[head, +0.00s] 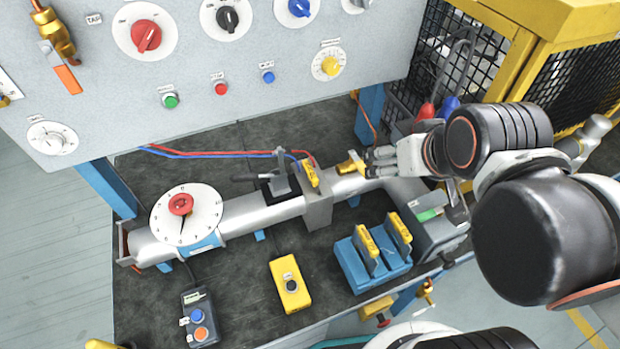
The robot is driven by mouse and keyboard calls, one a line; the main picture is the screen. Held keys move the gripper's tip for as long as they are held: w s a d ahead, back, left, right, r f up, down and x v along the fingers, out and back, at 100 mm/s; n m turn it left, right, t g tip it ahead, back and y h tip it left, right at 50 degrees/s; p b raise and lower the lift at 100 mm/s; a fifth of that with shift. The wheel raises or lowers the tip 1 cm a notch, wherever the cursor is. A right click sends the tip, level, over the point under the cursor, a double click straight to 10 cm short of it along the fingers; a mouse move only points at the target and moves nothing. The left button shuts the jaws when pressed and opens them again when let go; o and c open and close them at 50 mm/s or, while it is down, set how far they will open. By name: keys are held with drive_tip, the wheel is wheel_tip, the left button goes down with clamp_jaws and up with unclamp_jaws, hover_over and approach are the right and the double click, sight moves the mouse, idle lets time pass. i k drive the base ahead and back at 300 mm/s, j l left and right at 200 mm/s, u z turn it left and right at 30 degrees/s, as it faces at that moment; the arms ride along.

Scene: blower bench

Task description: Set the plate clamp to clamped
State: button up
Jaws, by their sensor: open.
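A silver duct (262,212) runs across the bench with a grey plate holder (318,208) around it. A yellow-tabbed plate (310,174) stands in the holder. A grey clamp-like bracket with a lever (281,172) is just left of the holder. A small yellow handle (347,166) sits over the duct just right of the holder; I cannot tell which of these parts is the plate clamp, or its setting. My gripper (369,162) is open, fingers pointing left, at the right side of the yellow handle. Whether they touch is unclear.
A blue rack (350,267) with yellow-tabbed plates stands in front of the duct. A yellow box (290,285) and a dark pendant (200,316) are nearer. A dial (187,215) sits on the duct's left end. The grey control panel (190,72) rises behind.

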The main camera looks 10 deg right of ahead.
sight(235, 177)
drive_tip(key=k+j, duration=0.2)
drive_tip(key=j, duration=0.15)
drive_tip(key=k+j, duration=0.2)
drive_tip(key=j, duration=0.2)
drive_tip(key=j+z, duration=0.1)
drive_tip(key=j, duration=0.3)
drive_tip(key=k+j, duration=0.15)
drive_tip(key=j, duration=0.25)
drive_tip(key=j+z, duration=0.15)
drive_tip(key=j, duration=0.25)
drive_tip(key=k, duration=0.05)
